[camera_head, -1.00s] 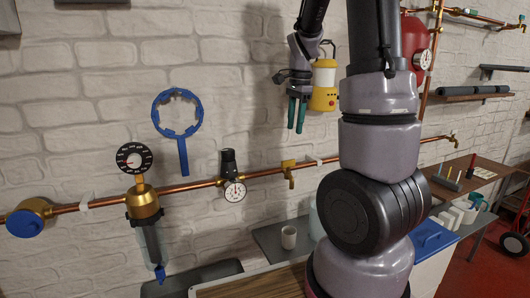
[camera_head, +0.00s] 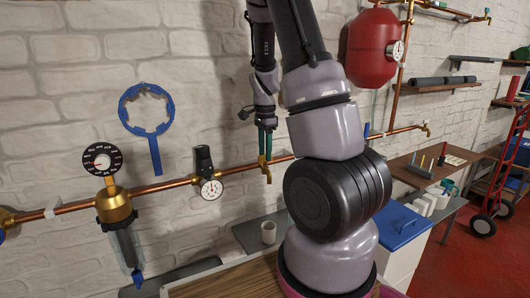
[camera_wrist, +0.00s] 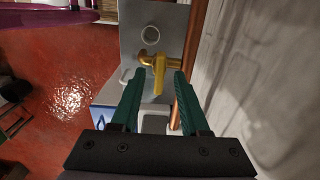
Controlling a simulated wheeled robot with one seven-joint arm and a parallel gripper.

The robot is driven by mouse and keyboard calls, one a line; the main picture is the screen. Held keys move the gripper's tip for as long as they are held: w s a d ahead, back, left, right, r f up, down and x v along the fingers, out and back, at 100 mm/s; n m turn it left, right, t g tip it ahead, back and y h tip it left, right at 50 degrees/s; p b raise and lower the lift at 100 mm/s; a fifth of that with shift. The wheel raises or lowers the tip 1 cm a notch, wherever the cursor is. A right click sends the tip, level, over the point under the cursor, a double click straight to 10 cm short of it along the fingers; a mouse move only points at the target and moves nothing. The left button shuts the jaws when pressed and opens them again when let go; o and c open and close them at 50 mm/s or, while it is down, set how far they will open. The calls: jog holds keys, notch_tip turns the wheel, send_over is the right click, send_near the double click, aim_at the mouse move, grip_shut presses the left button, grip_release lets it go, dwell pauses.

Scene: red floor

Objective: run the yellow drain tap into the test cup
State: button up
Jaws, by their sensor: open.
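The yellow drain tap (camera_head: 264,171) is on the copper pipe along the wall, its spout pointing down. In the wrist view the tap's yellow handle (camera_wrist: 158,75) lies between my fingers. My gripper (camera_head: 265,146) points down just above the tap, and its green fingers are open. In the wrist view the fingers (camera_wrist: 157,78) stand apart on both sides of the handle; I cannot tell whether they touch it. A pale test cup (camera_head: 268,232) stands upright on a grey shelf below the tap. Its round rim also shows in the wrist view (camera_wrist: 151,34).
A dial gauge (camera_head: 211,188) and a brass filter (camera_head: 114,206) are on the pipe to the left. A blue ring wrench (camera_head: 146,112) hangs on the wall. A red tank (camera_head: 373,48) and a blue-lidded box (camera_head: 401,226) are at the right, beyond my arm.

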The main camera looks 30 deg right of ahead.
jog(key=shift+f, duration=0.15)
grip_shut()
jog(key=n, duration=0.4)
grip_release()
